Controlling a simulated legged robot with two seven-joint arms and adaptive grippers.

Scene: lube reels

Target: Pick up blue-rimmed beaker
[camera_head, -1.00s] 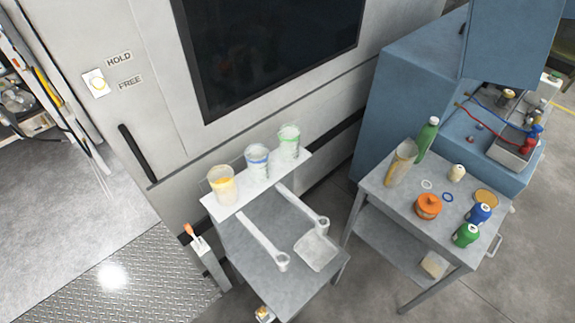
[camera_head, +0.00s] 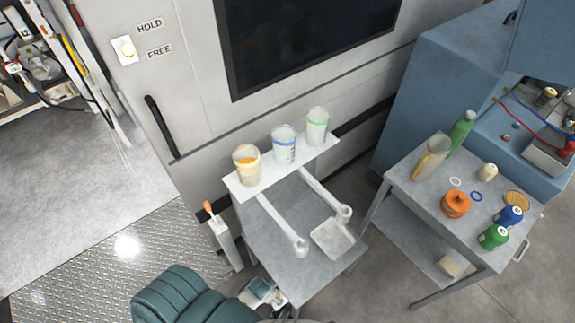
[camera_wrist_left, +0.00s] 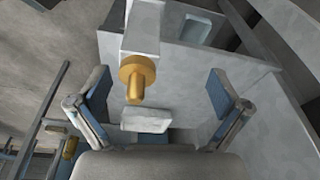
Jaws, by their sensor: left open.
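The blue-rimmed beaker (camera_head: 284,145) stands upright in the middle of a white shelf (camera_head: 239,188) at the back of a small grey cart. An orange-rimmed beaker (camera_head: 246,166) stands to its left and a green-rimmed beaker (camera_head: 317,126) to its right. My left gripper (camera_head: 265,292) is low at the front left of the cart, well apart from the beakers. In the left wrist view it is open (camera_wrist_left: 158,98), with a brass knob (camera_wrist_left: 136,78) and pale blocks in view beyond the fingers. No beaker shows there. My right gripper is out of view.
A second cart (camera_head: 412,196) on the right holds bottles, an orange jar (camera_head: 456,204) and a tall beaker (camera_head: 432,158). A large machine wall stands behind.

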